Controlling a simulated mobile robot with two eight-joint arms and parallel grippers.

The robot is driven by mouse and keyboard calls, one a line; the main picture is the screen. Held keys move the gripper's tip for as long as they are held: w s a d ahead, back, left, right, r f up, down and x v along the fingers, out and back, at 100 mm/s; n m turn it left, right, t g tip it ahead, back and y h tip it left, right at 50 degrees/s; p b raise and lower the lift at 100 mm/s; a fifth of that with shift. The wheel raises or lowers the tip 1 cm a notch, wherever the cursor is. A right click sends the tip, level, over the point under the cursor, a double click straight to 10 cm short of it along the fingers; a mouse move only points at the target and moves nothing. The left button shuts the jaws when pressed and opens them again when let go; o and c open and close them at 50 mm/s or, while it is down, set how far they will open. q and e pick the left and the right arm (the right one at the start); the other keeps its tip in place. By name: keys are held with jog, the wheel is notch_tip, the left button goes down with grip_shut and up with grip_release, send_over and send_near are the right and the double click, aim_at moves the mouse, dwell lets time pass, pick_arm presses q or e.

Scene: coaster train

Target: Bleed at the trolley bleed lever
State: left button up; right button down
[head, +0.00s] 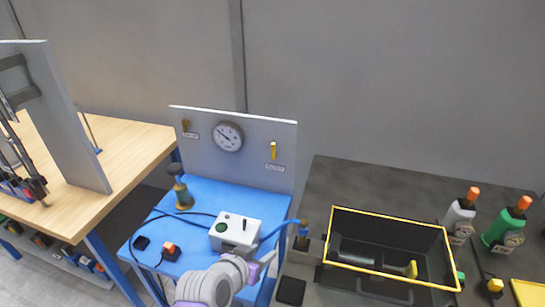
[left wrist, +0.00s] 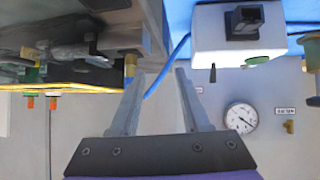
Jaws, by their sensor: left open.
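Each has a small label that I cannot read, so I cannot tell which is the bleed lever. A round gauge (head: 228,136) is between them. In the upside-down left wrist view, the gauge (left wrist: 240,117) and the left lever (left wrist: 288,126) show at right. My right gripper is not in view.
The white box (head: 236,232) with a green button and a brass fitting (head: 181,192) stand on the trolley. A blue hose (head: 275,231) runs right. A yellow-rimmed black crate (head: 390,221) and bottles (head: 460,215) stand on the dark bench. A wooden table (head: 125,150) is at left.

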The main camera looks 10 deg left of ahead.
pick_arm(q)
jog(key=w+d+r+t+b, duration=0.15)
jog(key=w+r+t, duration=0.4)
jog(key=w, duration=0.55)
jog(key=n+t+y+b, duration=0.1)
jog(key=n+t+y, duration=0.15)
jog(key=y, duration=0.25)
send_near(273, 148)
jog(key=shift+n, duration=0.35)
jog(key=w, duration=0.5)
jog(key=w+a+p, duration=0.1)
jog(key=w, duration=0.2)
jog(key=shift+w+r, duration=0.15)
jog(key=shift+r, duration=0.05)
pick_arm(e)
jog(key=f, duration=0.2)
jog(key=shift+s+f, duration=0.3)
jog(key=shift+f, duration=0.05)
pick_arm(q)
grip_shut()
